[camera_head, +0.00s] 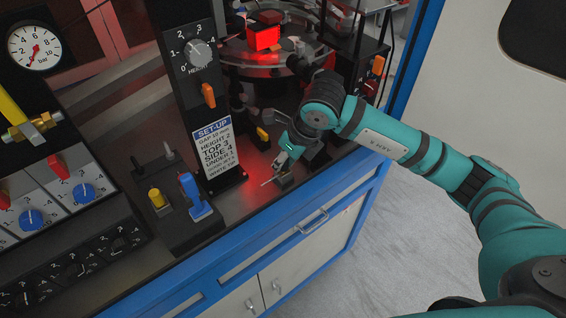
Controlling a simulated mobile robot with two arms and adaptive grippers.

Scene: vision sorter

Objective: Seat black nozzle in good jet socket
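My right gripper (284,160) points down near the front edge of the bench, just above a small dark block (284,184). A thin pale rod (270,181) shows beside the block, below the fingers. The fingers are small and partly hidden by my wrist, so I cannot tell whether they hold anything. I cannot pick out the black nozzle for sure, and no socket is clearly marked as the good jet socket. More dark fixtures (317,153) stand to the right of the gripper. My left gripper is not in view.
A black column with a HEIGHT dial (198,53) and a SET-UP card (214,145) stands left of my gripper. A red-lit block (264,38) sits on a round table behind.

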